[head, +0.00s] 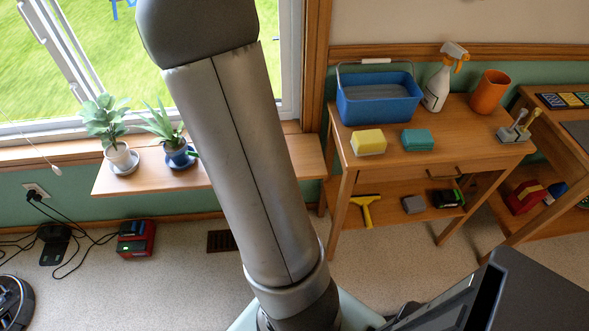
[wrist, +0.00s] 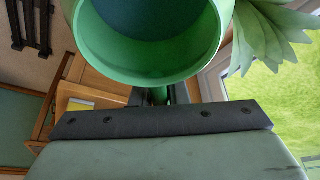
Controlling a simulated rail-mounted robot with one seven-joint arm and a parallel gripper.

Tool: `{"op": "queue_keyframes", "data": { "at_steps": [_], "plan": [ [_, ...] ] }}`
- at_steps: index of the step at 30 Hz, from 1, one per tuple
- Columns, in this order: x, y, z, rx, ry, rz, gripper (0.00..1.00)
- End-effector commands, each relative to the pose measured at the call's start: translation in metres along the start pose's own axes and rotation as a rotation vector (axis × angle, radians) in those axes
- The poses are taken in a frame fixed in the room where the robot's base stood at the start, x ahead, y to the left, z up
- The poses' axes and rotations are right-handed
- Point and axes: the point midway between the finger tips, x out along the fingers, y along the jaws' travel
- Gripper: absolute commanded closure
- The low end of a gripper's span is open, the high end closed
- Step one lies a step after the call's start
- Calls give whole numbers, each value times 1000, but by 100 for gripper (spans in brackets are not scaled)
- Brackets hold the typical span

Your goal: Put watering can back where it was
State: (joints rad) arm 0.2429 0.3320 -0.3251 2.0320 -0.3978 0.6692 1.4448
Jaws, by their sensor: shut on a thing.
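The green watering can (wrist: 140,58) fills the top of the wrist view, its wide round opening facing the camera. My gripper (wrist: 160,94) is shut on a narrow green part of the can, below its rim. In the head view my arm hides the gripper and most or all of the can. A small green piece (head: 194,154) shows at the arm's left edge beside the blue-potted plant; I cannot tell if it belongs to the can.
A window shelf (head: 255,166) holds a white-potted plant (head: 117,152) and a blue-potted plant (head: 177,152). Leaves (wrist: 268,35) are close to the can in the wrist view. The shelf right of my arm is clear. A table at right holds a blue bucket (head: 378,108) and a spray bottle (head: 438,88).

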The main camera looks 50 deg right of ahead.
Motion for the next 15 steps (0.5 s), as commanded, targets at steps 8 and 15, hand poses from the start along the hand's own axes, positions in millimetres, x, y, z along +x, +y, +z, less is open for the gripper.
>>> {"op": "queue_keyframes", "data": {
  "at_steps": [8,15],
  "plan": [
    [58,56,-47,507,0,199,100],
    [67,70,-66,634,1,256,100]
  ]
}}
